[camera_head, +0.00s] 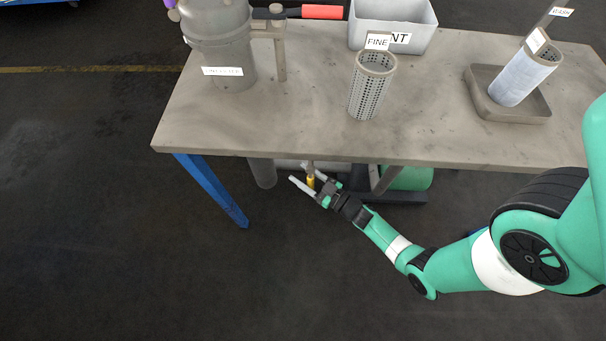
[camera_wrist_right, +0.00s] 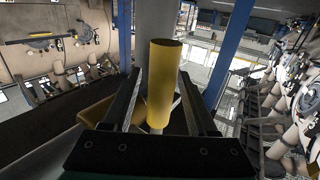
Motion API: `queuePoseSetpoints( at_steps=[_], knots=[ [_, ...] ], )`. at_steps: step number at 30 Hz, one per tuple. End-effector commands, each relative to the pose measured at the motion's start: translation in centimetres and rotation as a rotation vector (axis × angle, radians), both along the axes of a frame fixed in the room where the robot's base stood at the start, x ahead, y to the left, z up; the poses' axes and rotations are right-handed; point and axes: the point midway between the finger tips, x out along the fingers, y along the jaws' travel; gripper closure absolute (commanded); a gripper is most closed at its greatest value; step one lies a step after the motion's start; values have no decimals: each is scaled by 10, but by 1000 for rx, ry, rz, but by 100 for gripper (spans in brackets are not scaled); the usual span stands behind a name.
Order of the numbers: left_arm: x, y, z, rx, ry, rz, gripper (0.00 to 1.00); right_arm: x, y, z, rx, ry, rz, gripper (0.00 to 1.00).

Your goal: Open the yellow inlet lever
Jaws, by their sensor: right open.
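The yellow inlet lever (camera_head: 311,181) shows below the front edge of the table in the head view. In the right wrist view it is a yellow cylinder (camera_wrist_right: 163,80) standing upright on a thin pale stem. My right gripper (camera_head: 308,181) is open at the lever, with its fingers on either side of it. In the right wrist view the lever stands between the two dark fingers, and I cannot tell whether either one touches it. The pipe behind the lever is partly hidden by the table. My left gripper is not in view.
The table (camera_head: 290,135) overhangs the lever, with a blue leg (camera_head: 212,190) to its left. On top are a grey vessel (camera_head: 222,50) with a red handle (camera_head: 322,12), a perforated FINE basket (camera_head: 371,90), a grey bin (camera_head: 395,25) and a tray (camera_head: 485,95) holding a white cylinder (camera_head: 523,77).

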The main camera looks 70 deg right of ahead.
Motion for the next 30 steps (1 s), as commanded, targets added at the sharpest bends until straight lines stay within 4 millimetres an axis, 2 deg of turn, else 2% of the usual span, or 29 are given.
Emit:
queuePoseSetpoints(
  at_steps=[1, 11, 30],
  knots=[
    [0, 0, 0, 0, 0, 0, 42, 0, 0, 0, 0, 0, 0, 42],
    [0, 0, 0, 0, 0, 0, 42, 0, 0, 0, 0, 0, 0, 100],
    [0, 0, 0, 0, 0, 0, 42, -1, 0, 0, 0, 0, 0, 100]
  ],
)
